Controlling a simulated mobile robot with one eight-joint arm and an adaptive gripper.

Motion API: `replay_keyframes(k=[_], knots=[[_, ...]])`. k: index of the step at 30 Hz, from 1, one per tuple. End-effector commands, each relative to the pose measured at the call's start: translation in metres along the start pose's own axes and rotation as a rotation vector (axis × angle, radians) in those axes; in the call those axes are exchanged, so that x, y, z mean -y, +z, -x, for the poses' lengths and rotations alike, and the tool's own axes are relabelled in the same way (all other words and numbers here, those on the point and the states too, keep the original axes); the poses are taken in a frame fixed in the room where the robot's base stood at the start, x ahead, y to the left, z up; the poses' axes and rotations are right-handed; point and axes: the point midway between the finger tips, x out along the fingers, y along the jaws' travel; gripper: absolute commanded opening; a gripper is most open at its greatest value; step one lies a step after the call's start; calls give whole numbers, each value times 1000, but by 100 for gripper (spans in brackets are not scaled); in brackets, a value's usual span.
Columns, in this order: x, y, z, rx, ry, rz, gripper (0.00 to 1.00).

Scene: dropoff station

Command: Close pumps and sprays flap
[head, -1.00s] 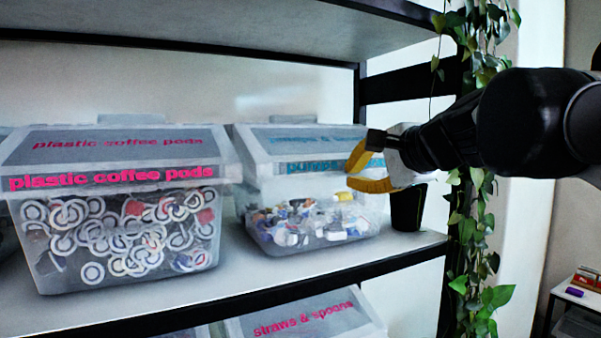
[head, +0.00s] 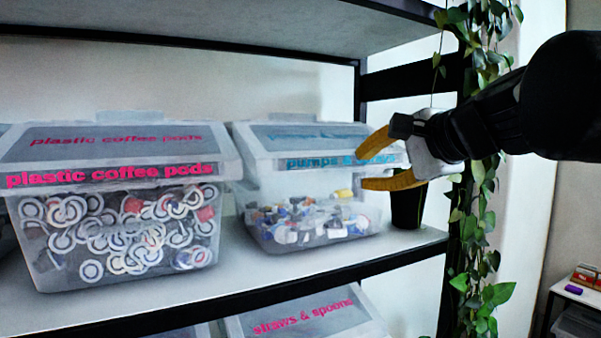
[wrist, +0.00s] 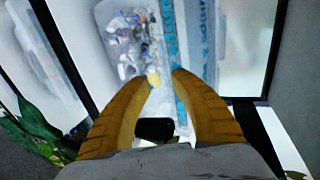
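The pumps and sprays box (head: 312,190) is a clear bin on the shelf with small mixed plastic parts inside. Its front flap (head: 305,163) bears blue lettering and hangs down at the front under the lid, much like the neighbouring box's flap. I cannot tell whether it sits fully shut. My gripper (head: 368,165) has yellow fingers, open and empty, at the flap's right end. The upper finger hides part of the lettering. In the wrist view my gripper (wrist: 160,78) is open in front of the box, whose contents (wrist: 128,42) and lettered flap (wrist: 178,60) show beyond the fingertips.
The plastic coffee pods box (head: 115,230) stands close on the left. A dark pot (head: 408,205) stands right of the box, near a hanging vine (head: 482,230) and shelf post. An upper shelf (head: 240,22) lies above; a straws and spoons box (head: 305,315) is below.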

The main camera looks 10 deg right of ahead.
Motion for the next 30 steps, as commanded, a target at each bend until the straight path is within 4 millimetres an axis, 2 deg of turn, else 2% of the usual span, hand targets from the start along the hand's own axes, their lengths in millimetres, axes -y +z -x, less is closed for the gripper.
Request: replay_keyframes(k=[3,10,15,24,26,29,30], knots=[[-1,-1,29,-4,0,-3,27],[0,-1,67,-2,0,-2,27],[0,0,76,0,0,0,27],[-4,1,75,3,2,4,27],[-14,3,70,7,12,19,27],[-58,9,52,24,55,85,27],[-83,13,42,34,80,125,27]])
